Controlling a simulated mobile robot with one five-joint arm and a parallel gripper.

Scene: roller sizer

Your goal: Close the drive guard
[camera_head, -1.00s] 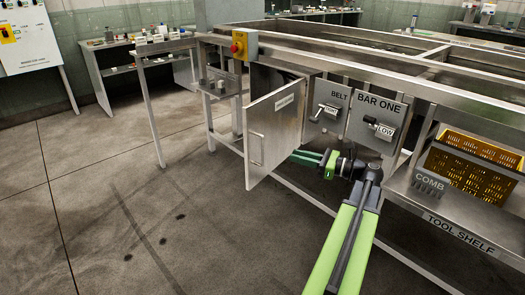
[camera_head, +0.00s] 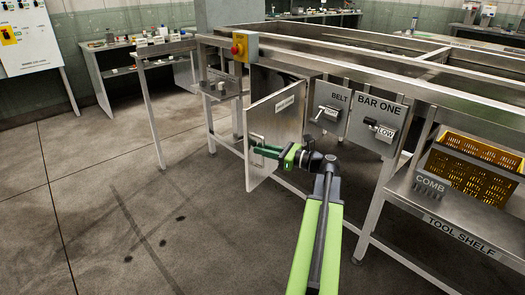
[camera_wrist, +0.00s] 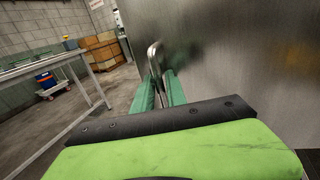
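The drive guard (camera_head: 275,123) is a grey metal door with a label, standing swung open from the front of the machine. Its bar handle (camera_head: 256,138) is on the outer face near the free edge. My gripper (camera_head: 258,150) is in front of that face at the handle. In the wrist view, the guard (camera_wrist: 240,60) fills the right side, and the handle (camera_wrist: 154,58) stands between the two green fingers of my gripper (camera_wrist: 160,84). The fingers look apart, with the handle between them; I cannot tell whether either touches it.
Right of the guard are the BELT panel (camera_head: 331,113) and the BAR ONE panel (camera_head: 376,125), both with levers. A red button on a yellow box (camera_head: 243,46) is above. The tool shelf (camera_head: 440,215) bears a yellow crate (camera_head: 470,165). The floor left of the guard is clear.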

